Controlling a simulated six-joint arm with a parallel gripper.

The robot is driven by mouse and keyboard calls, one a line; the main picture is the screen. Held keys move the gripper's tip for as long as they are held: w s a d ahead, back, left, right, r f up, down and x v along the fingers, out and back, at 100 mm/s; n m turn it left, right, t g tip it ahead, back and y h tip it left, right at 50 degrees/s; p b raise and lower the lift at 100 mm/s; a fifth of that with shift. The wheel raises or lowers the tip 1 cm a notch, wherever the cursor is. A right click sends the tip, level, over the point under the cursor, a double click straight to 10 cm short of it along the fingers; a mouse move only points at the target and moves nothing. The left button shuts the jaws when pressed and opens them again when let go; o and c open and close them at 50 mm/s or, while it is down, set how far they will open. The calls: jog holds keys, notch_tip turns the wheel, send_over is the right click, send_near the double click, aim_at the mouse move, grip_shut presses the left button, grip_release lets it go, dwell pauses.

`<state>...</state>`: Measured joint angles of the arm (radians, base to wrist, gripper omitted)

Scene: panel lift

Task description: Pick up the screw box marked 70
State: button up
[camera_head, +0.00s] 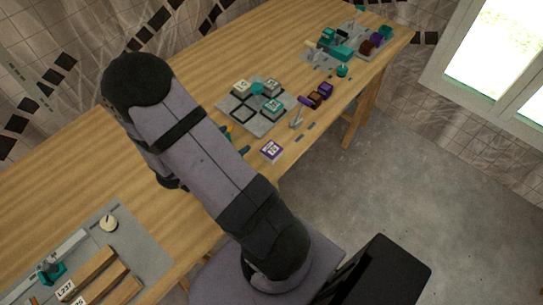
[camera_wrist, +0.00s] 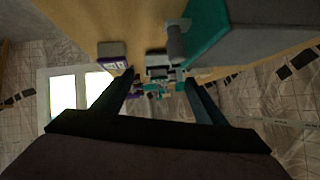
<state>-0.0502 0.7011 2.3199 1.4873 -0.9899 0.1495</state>
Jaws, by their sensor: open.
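A small box with a purple side and a white label (camera_head: 271,150) lies alone near the table's front edge, right of my arm in the head view. A grey-topped box with a purple and white front (camera_wrist: 112,52) shows left of my fingers in the wrist view. I cannot read a 70 on any box. Other labelled boxes, one cream (camera_head: 241,87) and one teal and white (camera_head: 272,106), sit on a grey tray (camera_head: 243,114). My gripper (camera_wrist: 158,82) is open, its two dark fingers apart with nothing held. My arm mostly hides it in the head view.
Small purple and brown blocks (camera_head: 319,96) stand right of the tray. A teal and grey cluster (camera_head: 340,50) is at the table's far end. A grey mat (camera_head: 137,243) with wooden bars lies at lower left. Bare wood (camera_head: 200,88) lies behind the arm.

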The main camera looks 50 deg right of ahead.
jog(key=g+h+b, duration=0.2)
send_near(271, 149)
jog(key=shift+w+d+f+n, duration=0.2)
jog(key=shift+w+d+f, duration=0.1)
jog(key=shift+d, duration=0.3)
jog(key=shift+w+d+f+n, duration=0.25)
jog(key=shift+w+d, duration=0.1)
jog(key=shift+d, duration=0.25)
jog(key=shift+s+d, duration=0.1)
jog(key=shift+s, duration=0.4)
jog(key=shift+d+f, duration=0.15)
jog(key=shift+d, duration=0.3)
jog(key=shift+p+x, duration=1.2)
jog(key=shift+x, duration=2)
jog(key=shift+s+f, duration=0.15)
jog(key=shift+c, duration=0.6)
jog(key=c, duration=1.2)
